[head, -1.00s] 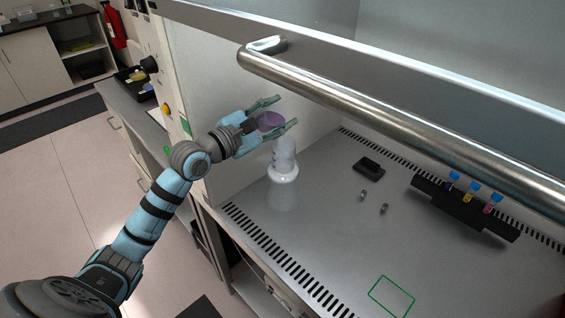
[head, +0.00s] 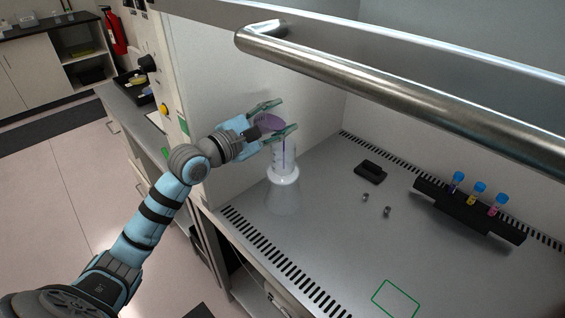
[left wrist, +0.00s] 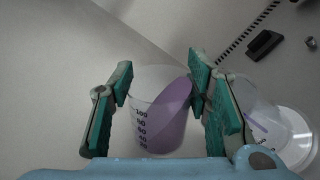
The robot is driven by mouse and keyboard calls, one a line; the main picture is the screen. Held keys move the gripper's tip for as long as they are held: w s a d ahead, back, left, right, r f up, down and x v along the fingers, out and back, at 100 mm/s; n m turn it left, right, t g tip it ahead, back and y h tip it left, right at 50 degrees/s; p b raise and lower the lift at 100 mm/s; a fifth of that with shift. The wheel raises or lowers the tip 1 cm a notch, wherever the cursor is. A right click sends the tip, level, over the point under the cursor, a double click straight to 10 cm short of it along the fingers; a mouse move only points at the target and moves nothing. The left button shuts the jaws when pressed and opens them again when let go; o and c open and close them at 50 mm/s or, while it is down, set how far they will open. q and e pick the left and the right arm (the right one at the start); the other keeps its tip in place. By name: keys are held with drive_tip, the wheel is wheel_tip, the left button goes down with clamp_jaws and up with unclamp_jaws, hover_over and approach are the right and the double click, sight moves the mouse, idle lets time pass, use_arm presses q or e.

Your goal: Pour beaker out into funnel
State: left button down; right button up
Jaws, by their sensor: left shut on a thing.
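My left gripper (head: 284,116) is shut on a clear graduated beaker (head: 268,121) of purple liquid. The beaker is tilted, its mouth above a clear graduated funnel (head: 277,157). A thin purple stream runs down inside the funnel. The funnel stands upright on a clear conical flask (head: 283,198) with a white collar on the hood's floor. In the left wrist view the beaker (left wrist: 157,112) sits between the green finger pads, its purple surface slanting up to the right. The funnel (left wrist: 262,100) is partly hidden behind the right finger. My right gripper is not in view.
A black rack (head: 468,215) with capped tubes stands at the right. A small black block (head: 370,172) and two small grey pieces (head: 387,211) lie on the hood floor. A steel bar (head: 400,105) crosses the hood's front. The floor around the green outline (head: 396,299) is clear.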

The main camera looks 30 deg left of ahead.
use_arm(q)
drive_tip(key=shift+d+f+m+b, duration=0.15)
drive_tip(key=shift+m+b, duration=0.45)
drive_tip(key=shift+b, duration=0.05)
drive_tip(key=shift+s, duration=0.1)
drive_tip(key=shift+f+m+b, duration=0.15)
drive_tip(key=shift+m+b, duration=0.45)
drive_tip(key=shift+b, duration=0.1)
drive_tip(key=shift+d, duration=0.1)
drive_tip(key=shift+d+f+m+b, duration=0.1)
drive_tip(key=shift+f+m+b, duration=0.05)
drive_tip(key=shift+m+b, duration=0.45)
drive_tip(key=shift+s+f+m+b, duration=0.1)
drive_tip(key=shift+f+m+b, duration=0.15)
drive_tip(key=shift+b, duration=0.3)
drive_tip(key=shift+d+r+m, duration=0.1)
drive_tip(key=shift+m, duration=0.15)
